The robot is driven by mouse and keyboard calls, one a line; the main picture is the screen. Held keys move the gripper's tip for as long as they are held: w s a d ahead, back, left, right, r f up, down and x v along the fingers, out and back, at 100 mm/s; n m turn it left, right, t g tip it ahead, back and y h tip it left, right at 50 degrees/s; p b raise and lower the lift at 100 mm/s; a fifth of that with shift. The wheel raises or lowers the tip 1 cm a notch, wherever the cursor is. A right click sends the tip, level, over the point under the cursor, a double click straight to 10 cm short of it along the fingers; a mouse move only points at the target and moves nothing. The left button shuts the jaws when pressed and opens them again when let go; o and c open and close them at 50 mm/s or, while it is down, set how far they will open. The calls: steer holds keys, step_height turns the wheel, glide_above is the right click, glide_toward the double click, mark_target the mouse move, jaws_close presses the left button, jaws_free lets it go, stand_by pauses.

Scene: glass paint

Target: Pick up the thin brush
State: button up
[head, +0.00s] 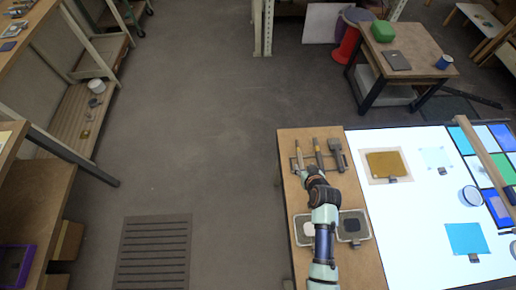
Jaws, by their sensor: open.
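Several brushes lie side by side on a dark rack at the back left of the wooden bench top. The left brush (299,154) is slim with a pale handle, the middle brush (318,153) is also slim, and the right brush (337,155) has a wider head. I cannot tell which of the two slim ones is the thinner. My gripper (311,172) is open, just in front of the rack, near the lower ends of the left and middle brushes. Its fingers are too small to make out fully, and I see no brush held.
Two trays, a left one (303,240) and a right one (365,224), stand below the brushes, beside my arm. Open floor (200,120) lies left of the bench.

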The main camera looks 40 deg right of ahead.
mark_target(301, 163)
steer(key=shift+f, duration=0.35)
steer(key=shift+b+x, duration=0.75)
steer(key=shift+x, duration=0.25)
steer(key=shift+d+f, duration=0.1)
steer(key=shift+d, duration=0.15)
steer(key=b+x, duration=0.1)
steer(key=x, duration=0.2)
steer(key=b+x, duration=0.1)
steer(key=shift+s+d+f+b, duration=0.15)
steer(key=shift+f+b, duration=0.15)
steer(key=shift+f, duration=0.2)
steer(key=shift+d+f, duration=0.1)
jaws_close()
